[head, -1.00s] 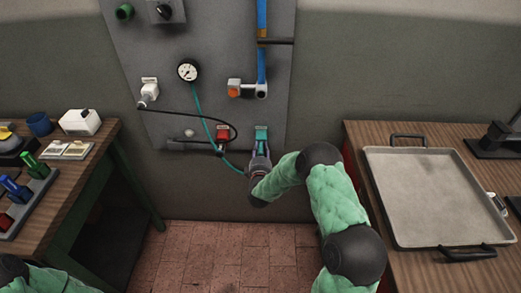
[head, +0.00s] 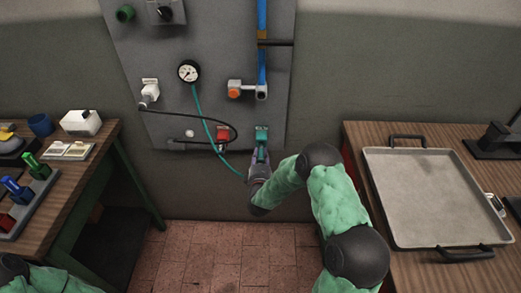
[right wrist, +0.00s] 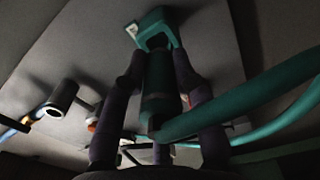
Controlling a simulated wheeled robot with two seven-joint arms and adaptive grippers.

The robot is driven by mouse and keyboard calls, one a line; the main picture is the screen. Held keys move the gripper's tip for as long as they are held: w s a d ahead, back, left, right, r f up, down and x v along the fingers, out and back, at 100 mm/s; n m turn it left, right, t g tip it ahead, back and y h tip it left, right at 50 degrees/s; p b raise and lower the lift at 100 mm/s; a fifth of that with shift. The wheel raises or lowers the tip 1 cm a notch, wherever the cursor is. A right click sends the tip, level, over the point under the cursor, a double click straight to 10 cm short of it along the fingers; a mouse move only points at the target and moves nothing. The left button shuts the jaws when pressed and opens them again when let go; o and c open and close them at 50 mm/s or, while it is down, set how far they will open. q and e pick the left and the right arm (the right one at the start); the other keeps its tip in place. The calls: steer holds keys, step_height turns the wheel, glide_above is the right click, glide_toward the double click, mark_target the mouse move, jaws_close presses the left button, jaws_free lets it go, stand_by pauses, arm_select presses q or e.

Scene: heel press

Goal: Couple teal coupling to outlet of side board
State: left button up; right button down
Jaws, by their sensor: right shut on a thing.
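The teal coupling (right wrist: 160,85) is a dark teal cylinder with a teal hose (right wrist: 240,108) at its near end. My right gripper (right wrist: 158,65) is shut on it, one finger on each side. In the head view the right gripper (head: 260,163) is just below the teal outlet (head: 261,132) on the grey side board (head: 205,55). In the right wrist view the coupling's far end lines up with the square teal outlet (right wrist: 152,27) and overlaps it. I cannot tell whether it is seated. My left gripper is out of view.
A red outlet (head: 223,133), a gauge (head: 188,71) and a white fitting (head: 149,90) with a black cable sit on the board. A tray (head: 425,195) lies on the right table; a rack (head: 38,200) stands on the left one.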

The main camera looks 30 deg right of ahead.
steer(key=shift+p+v, duration=0.3)
steer(key=shift+v, duration=1.1)
steer(key=shift+a, duration=0.1)
steer(key=shift+v, duration=1.65)
step_height(320, 180, up, 24)
steer(key=p, duration=1.9)
glide_above(261, 155)
steer(key=v, duration=0.5)
steer(key=shift+a, duration=0.1)
steer(key=shift+w+b, duration=0.1)
steer(key=shift+b, duration=0.25)
steer(key=shift+b+x, duration=0.65)
steer(key=shift+x, duration=1.7)
steer(key=shift+r, duration=0.1)
